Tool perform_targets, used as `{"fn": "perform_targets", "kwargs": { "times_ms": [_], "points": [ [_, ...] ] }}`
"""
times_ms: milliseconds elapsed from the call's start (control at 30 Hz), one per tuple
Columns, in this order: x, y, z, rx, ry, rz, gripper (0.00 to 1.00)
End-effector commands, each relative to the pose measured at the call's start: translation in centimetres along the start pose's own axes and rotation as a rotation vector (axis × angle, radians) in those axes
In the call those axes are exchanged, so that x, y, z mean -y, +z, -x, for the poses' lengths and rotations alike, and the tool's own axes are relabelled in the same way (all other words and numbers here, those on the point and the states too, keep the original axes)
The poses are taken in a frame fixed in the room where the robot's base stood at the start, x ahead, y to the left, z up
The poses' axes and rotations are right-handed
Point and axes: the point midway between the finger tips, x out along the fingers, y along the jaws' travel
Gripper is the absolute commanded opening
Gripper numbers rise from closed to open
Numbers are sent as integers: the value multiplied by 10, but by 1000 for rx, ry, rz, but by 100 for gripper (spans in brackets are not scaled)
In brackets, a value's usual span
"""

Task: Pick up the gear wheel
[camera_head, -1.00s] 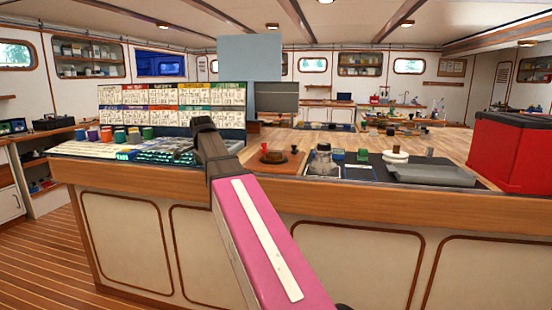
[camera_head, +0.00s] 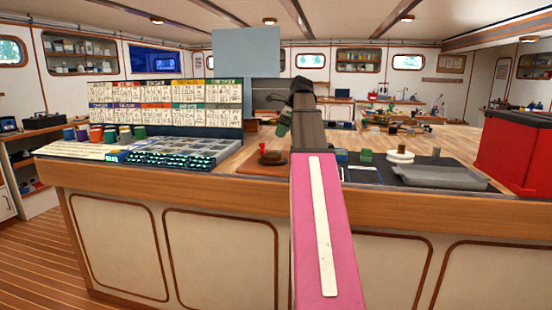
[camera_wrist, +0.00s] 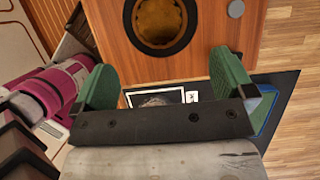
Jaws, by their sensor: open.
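No part is clearly recognizable as the gear wheel. In the wrist view, a brownish-gold round piece (camera_wrist: 158,22) sits inside a black ring on a wooden board (camera_wrist: 205,30), cut off by the top edge. The board also shows in the head view (camera_head: 240,167), with a dark round piece and a red part on it. My gripper (camera_wrist: 163,62) is open, its two green fingers wide apart with nothing between them. It is above the bench, and the round piece lies beyond its fingertips. In the head view my arm hides part of the bench.
A small dark picture card (camera_wrist: 160,98) lies below the fingers. To the right are a green block (camera_head: 366,155), a white ring-shaped part (camera_head: 400,157), a grey tray (camera_head: 440,177) and a red box (camera_head: 515,150). Colored pots (camera_head: 105,133) and sorting bins (camera_head: 185,150) stand left.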

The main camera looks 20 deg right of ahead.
Motion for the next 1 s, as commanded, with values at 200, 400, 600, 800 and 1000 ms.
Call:
{"fn": "perform_targets", "kwargs": {
  "times_ms": [200,400,600,800,1000],
  "points": [
    [-1,-2,-20,2,5,-6,100],
    [-1,-2,-48,2,4,-5,100],
    [-1,-1,-60,2,2,-4,100],
    [-5,-1,-85,2,3,-4,100],
    [-4,-1,-106,2,2,-4,100]
  ]
}}
